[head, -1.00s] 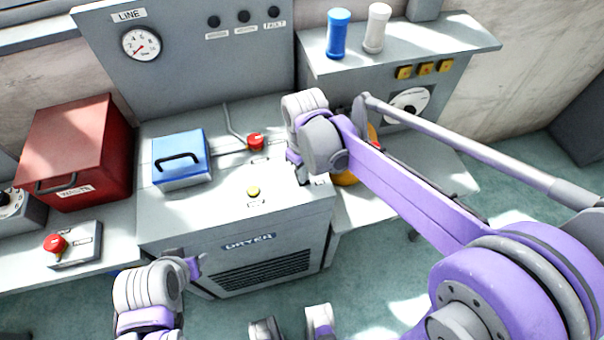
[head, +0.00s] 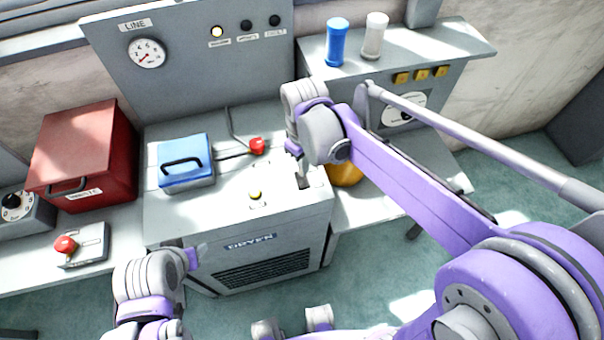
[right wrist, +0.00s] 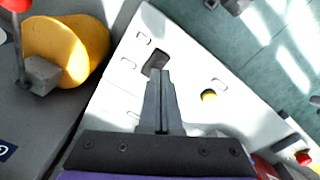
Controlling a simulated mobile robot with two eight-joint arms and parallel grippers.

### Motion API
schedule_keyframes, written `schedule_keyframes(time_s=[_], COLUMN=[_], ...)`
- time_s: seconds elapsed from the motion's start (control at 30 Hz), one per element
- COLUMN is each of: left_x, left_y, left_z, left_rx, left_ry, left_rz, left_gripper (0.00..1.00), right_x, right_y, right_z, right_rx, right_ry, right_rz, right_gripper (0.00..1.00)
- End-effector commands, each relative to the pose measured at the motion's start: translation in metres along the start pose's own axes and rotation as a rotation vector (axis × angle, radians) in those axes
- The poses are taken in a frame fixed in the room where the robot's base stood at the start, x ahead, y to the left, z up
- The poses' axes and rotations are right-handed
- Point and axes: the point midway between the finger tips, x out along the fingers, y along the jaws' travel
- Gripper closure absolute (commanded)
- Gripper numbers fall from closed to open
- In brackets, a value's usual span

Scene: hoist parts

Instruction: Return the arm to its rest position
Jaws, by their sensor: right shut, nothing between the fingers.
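My right arm (head: 410,195) reaches in from the right over the white top of the dryer cabinet (head: 205,225). My right gripper (head: 303,183) points down near the cabinet's right edge. In the right wrist view its fingers (right wrist: 163,75) are shut together with nothing between them. The fingertips are at a small dark switch (right wrist: 155,62) on the white top; I cannot tell whether they touch it. My left arm (head: 145,285) shows at the lower left, in front of the cabinet; its finger state is unclear.
A blue box with a handle (head: 185,165), a red knob (head: 257,146) and a yellow button (head: 255,195) are on the cabinet top. A red waste box (head: 85,155) stands left. A yellow rounded part (right wrist: 65,50) is beside the right gripper. Blue (head: 337,42) and white (head: 374,36) cylinders stand behind.

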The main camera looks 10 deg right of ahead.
Motion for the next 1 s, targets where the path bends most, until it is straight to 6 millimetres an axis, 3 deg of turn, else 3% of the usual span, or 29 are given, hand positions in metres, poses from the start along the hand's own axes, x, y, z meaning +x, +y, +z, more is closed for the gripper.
schedule_keyframes(time_s=[0.2, 0.77, 0.87, 1.0], left_x=[-0.009, -0.008, -0.008, -0.008], left_y=[0.000, 0.000, 0.000, 0.000], left_z=[-0.010, -0.009, -0.009, -0.009], left_rx=[0.000, 0.000, 0.000, 0.000], left_ry=[0.008, 0.007, 0.007, 0.007], left_rz=[0.000, 0.000, 0.000, 0.000], left_gripper=[0.50, 0.50, 0.50, 0.50], right_x=[-0.016, -0.015, -0.018, -0.021], right_y=[0.000, 0.000, 0.000, -0.001], right_z=[-0.001, 0.002, 0.012, 0.046], right_rx=[0.000, 0.005, 0.037, 0.146], right_ry=[0.002, 0.004, 0.029, 0.116], right_rz=[0.001, 0.002, 0.012, 0.045], right_gripper=[1.00, 1.00, 1.00, 1.00])
